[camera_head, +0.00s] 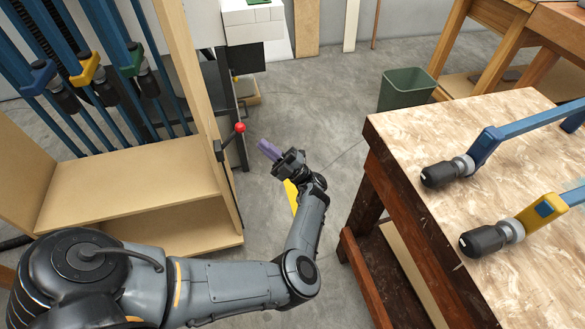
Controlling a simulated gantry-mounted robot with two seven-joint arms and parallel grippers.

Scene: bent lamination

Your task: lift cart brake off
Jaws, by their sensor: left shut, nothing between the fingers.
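The cart (205,120) is a light wooden rack at the left. A black lever with a red ball knob (239,127) sits on its right edge and looks like the brake handle; the picture does not label it. The lever slants up to the right. My left gripper (266,148) is a short way right of and below the red knob in the picture. A gap shows between the fingers and the knob. My right gripper is out of view.
Blue bar clamps (110,50) stand in the cart. A wooden workbench (430,140) at the right carries a blue clamp (483,145) and a yellow-jawed clamp (540,210). A green bin (405,90) stands behind it. Grey floor (335,150) between cart and bench is free.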

